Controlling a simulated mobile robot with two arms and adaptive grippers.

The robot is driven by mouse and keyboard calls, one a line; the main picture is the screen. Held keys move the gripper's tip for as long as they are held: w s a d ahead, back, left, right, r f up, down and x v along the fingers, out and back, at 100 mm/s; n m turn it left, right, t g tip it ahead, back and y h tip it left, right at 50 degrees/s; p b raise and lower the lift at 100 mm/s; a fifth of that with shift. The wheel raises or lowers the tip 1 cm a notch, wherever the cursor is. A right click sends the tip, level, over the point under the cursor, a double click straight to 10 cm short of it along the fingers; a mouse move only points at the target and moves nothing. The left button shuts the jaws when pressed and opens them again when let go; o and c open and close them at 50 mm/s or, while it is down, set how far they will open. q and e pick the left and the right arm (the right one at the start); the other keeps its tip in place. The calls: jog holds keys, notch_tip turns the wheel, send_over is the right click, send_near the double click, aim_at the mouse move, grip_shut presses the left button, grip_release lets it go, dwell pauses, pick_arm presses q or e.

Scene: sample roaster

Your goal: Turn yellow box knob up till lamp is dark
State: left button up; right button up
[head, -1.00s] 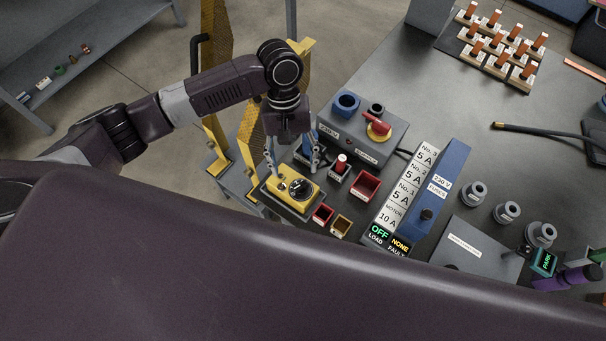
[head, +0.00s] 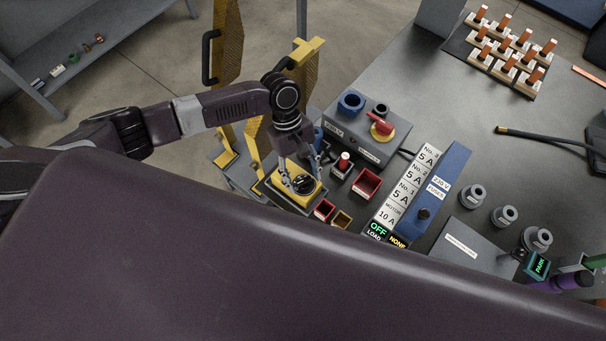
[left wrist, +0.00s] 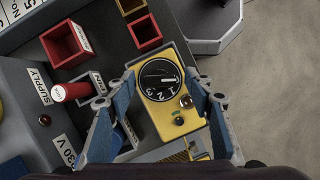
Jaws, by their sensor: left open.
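The yellow box (head: 286,190) stands on the grey bench below my left gripper (head: 300,173). It also shows in the left wrist view (left wrist: 166,120). Its knob (left wrist: 160,80) is a round black dial with a white pointer mark and the numbers 1, 2, 3. A round metal-rimmed fitting (left wrist: 186,101) and a small green spot (left wrist: 177,117) sit beside it; I cannot tell for sure which is the lamp or whether it is lit. My left gripper is open, its fingers on either side of the box, apart from the knob. My right gripper is not in view.
A red-capped post (head: 344,161), a red bin (head: 367,183) and smaller red (head: 324,209) and yellow bins stand close by. A grey supply box (head: 362,135) with a red knob is behind. A blue fuse block (head: 440,190) is to the right.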

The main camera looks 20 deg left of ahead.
pick_arm(q)
jog(key=c, duration=1.2)
jog(key=shift+o, duration=0.2)
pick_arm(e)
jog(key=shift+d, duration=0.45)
pick_arm(q)
jog(key=shift+r, duration=0.1)
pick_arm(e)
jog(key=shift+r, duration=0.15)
pick_arm(q)
jog(key=shift+d+m+p, duration=0.1)
jog(key=shift+m+p, duration=0.4)
jog(key=shift+m, duration=0.2)
jog(key=shift+w+r+m+g+y+p, duration=0.1)
jog(key=shift+m+g+y+p, duration=0.4)
jog(key=shift+m, duration=0.6)
jog(key=shift+d+m+y+p, duration=0.15)
jog(key=shift+m+y+p, duration=0.4)
jog(key=shift+m, duration=0.65)
jog(key=shift+m+y+p, duration=0.35)
jog(key=shift+m+y, duration=0.1)
jog(key=shift+m, duration=0.95)
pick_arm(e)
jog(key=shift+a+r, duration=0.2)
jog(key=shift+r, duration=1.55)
